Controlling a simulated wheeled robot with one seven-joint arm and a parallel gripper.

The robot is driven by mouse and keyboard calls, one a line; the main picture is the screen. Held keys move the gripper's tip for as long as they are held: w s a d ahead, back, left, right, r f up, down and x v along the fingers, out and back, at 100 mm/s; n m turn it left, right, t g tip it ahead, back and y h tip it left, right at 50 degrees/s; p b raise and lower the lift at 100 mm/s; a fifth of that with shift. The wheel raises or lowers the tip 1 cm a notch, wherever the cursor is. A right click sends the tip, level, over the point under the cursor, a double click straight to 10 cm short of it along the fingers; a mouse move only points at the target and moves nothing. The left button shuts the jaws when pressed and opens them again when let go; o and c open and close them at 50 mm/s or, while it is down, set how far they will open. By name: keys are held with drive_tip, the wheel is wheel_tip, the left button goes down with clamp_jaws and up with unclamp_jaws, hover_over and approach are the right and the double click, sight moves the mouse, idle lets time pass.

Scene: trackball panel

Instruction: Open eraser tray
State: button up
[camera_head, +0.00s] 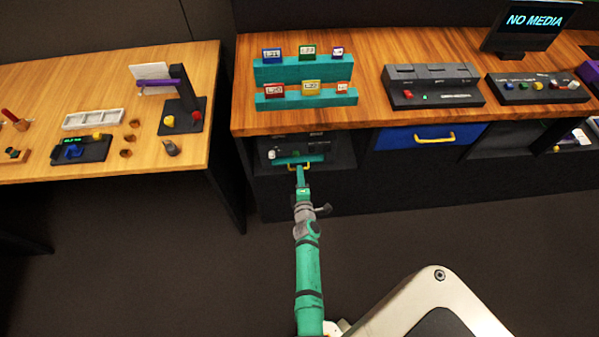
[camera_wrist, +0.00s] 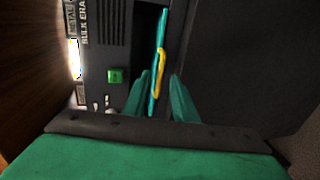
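The bulk eraser (camera_head: 283,151) is a dark unit in the open bay under the right-hand wooden counter. In the wrist view, the eraser (camera_wrist: 108,45) shows a vented face and a green button. Its teal tray (camera_head: 287,160) has a yellow handle (camera_head: 312,160) on its front. The tray (camera_wrist: 163,38) appears as a narrow teal strip in the wrist view, with the handle (camera_wrist: 161,72) ahead of my fingers. My gripper (camera_head: 300,170) is at the tray front. Its green fingers (camera_wrist: 160,96) are apart, with the handle in line between them. Contact with the handle cannot be told.
The counter (camera_head: 365,110) overhangs the bay, and teal racks (camera_head: 304,73) of labelled cartridges stand above. A blue drawer (camera_head: 400,139) with a yellow handle is to the right. A second table (camera_head: 210,90) is at the left. The floor (camera_head: 180,260) is clear.

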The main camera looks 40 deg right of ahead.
drive_tip(key=shift+x, duration=0.95)
drive_tip(key=shift+c, duration=0.5)
clamp_jaws()
idle(0.4)
